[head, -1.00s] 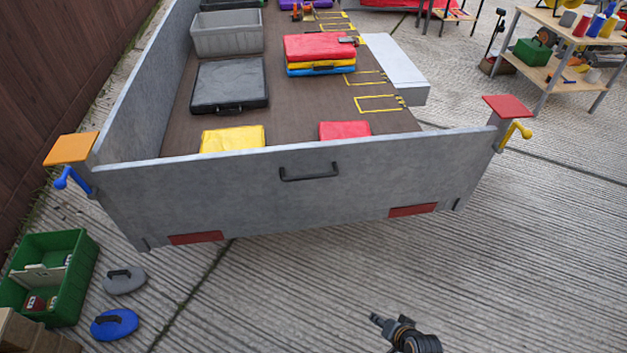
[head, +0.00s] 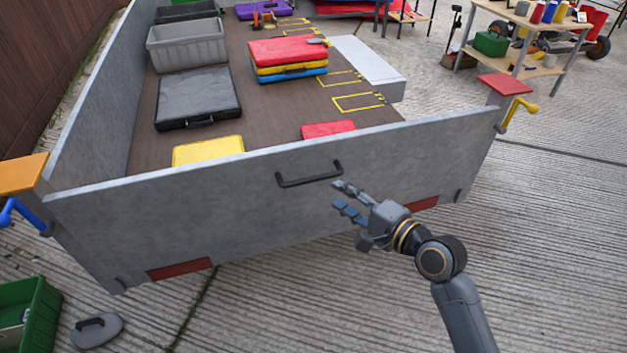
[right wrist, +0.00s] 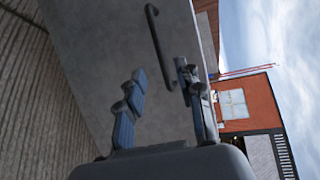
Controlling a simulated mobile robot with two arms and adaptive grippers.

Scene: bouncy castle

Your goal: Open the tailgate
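The grey tailgate (head: 230,197) stands upright across the near end of the trailer bed. Its black bar handle (head: 310,178) is at the upper middle and also shows in the right wrist view (right wrist: 156,50). My right gripper (head: 343,198) is open and empty, just right of the handle and in front of the tailgate, apart from the handle. In the right wrist view my gripper's two fingers (right wrist: 162,88) are spread, with the handle beyond them. A yellow latch lever (head: 522,110) is at the right corner, a blue one (head: 22,215) at the left corner. My left gripper is not in view.
The trailer bed holds a black case (head: 198,95), a grey crate (head: 187,44), stacked coloured cases (head: 288,55) and a yellow case (head: 208,151) close behind the tailgate. A green crate (head: 30,315) and a grey weight (head: 97,330) lie at lower left. The concrete before the tailgate is otherwise clear.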

